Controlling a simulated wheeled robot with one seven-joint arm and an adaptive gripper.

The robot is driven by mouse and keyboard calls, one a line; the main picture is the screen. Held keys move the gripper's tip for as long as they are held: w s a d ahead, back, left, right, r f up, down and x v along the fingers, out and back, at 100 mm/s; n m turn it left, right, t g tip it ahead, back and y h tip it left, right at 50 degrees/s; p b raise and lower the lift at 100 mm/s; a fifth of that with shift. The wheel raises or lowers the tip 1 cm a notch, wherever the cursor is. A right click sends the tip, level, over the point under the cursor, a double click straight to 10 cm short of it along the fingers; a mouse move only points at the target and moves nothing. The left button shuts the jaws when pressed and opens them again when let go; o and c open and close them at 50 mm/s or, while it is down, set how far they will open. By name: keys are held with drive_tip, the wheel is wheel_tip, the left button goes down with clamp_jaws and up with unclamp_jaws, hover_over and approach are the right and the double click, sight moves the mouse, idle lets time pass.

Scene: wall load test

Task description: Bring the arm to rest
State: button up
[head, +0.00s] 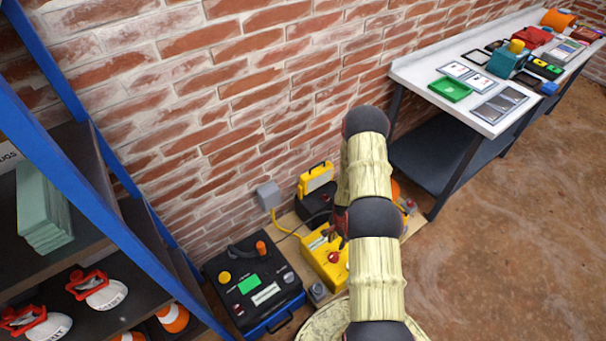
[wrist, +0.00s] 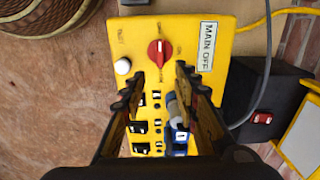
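My arm stretches out over the floor near the brick wall, its cream and dark links showing in the head view. In the wrist view my gripper (wrist: 157,82) is open, its two dark fingers apart with nothing held between them. It points at a yellow panel box (wrist: 210,25) labelled "MAIN OFF". The box has a red rotary knob (wrist: 157,53), a white button (wrist: 122,66), and black and blue switches or plugs lower down, partly covered by the fingers. In the head view the yellow box (head: 322,262) is partly hidden behind my arm.
A black case (head: 256,290) with a green screen stands left of the yellow box. A blue-framed shelf (head: 115,215) with helmets is at left. A workbench (head: 425,75) with devices is at upper right. A grey wall box (head: 268,195) has a yellow cable. Right-hand floor is clear.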

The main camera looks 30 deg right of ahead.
drive_tip(key=s+a+r+n+g+y, duration=0.25)
drive_tip(key=s+a+n, duration=0.2)
drive_tip(key=s, duration=0.25)
drive_tip(key=a+r+n+h, duration=0.1)
drive_tip(key=a+r+n, duration=0.25)
drive_tip(key=r, duration=1.35)
drive_tip(key=a+r+n+h, duration=0.1)
drive_tip(key=a+r+n, duration=0.3)
drive_tip(key=r, duration=1.4)
drive_tip(key=s+a+r+n+t, duration=0.1)
drive_tip(key=s+a+r+t, duration=0.1)
drive_tip(key=a+r, duration=0.3)
drive_tip(key=s+a+r+n+t, duration=0.2)
drive_tip(key=a+r, duration=0.3)
drive_tip(key=r, duration=0.9)
drive_tip(key=s+a+r+n+t+p, duration=0.1)
drive_tip(key=s+a+r+n+t, duration=0.1)
drive_tip(key=r, duration=0.7)
drive_tip(key=s+a+t, duration=0.1)
drive_tip(key=a+t, duration=0.1)
drive_tip(key=a, duration=0.1)
drive_tip(key=shift+s+a+r, duration=0.15)
drive_tip(key=shift+s+a, duration=0.05)
drive_tip(key=shift+h, duration=0.25)
